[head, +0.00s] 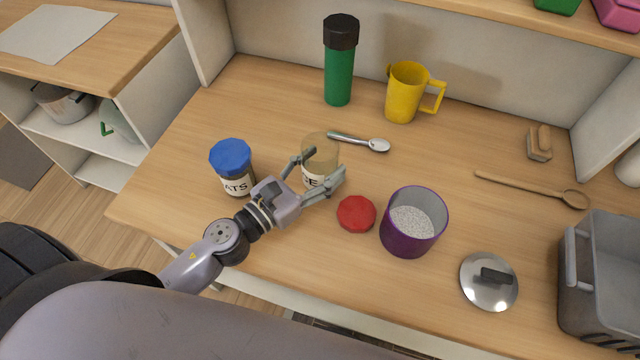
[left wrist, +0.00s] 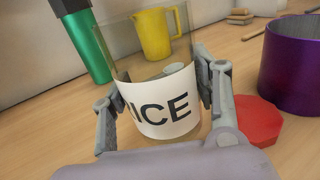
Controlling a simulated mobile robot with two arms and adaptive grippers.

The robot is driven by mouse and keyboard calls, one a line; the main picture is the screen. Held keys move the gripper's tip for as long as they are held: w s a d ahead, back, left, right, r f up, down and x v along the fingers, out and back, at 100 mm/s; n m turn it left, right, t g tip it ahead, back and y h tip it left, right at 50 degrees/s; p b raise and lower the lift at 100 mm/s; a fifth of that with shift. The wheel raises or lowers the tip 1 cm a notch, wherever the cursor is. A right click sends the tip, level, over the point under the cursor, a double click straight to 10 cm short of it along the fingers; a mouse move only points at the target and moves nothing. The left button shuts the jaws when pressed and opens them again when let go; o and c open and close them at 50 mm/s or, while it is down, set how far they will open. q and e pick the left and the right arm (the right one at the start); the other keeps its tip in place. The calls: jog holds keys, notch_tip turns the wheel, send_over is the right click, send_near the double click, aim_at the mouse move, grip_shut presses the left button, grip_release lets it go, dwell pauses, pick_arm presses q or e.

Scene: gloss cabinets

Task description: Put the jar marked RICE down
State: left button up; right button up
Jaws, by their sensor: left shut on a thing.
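The jar marked RICE (head: 319,152) is a clear, open-topped jar with a white label. In the left wrist view the jar (left wrist: 165,108) is upright between the fingers, its label reading "ICE" with the first letter covered. It looks empty. My left gripper (head: 318,176) is shut on the jar, one finger on each side; the left wrist view shows this gripper (left wrist: 155,100) too. The jar is at or close above the wooden counter (head: 290,240); I cannot tell whether its base touches. My right gripper is not in view.
A blue-lidded OATS jar (head: 234,168) stands left of the gripper. A red lid (head: 356,213) and a purple pot of white grains (head: 411,240) are close on the right. A spoon (head: 360,141), green flask (head: 338,75) and yellow jug (head: 405,95) are behind.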

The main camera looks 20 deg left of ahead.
aim_at(320, 179)
pick_arm(q)
notch_tip(320, 179, down, 4)
jog(key=shift+b, duration=1.15)
jog(key=o, duration=1)
jog(key=shift+f, duration=0.15)
jog(key=o, duration=0.4)
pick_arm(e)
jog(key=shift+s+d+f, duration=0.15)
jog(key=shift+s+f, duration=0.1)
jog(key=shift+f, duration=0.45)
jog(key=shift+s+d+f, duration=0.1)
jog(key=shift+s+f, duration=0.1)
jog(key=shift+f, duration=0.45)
pick_arm(q)
jog(key=shift+o, duration=0.2)
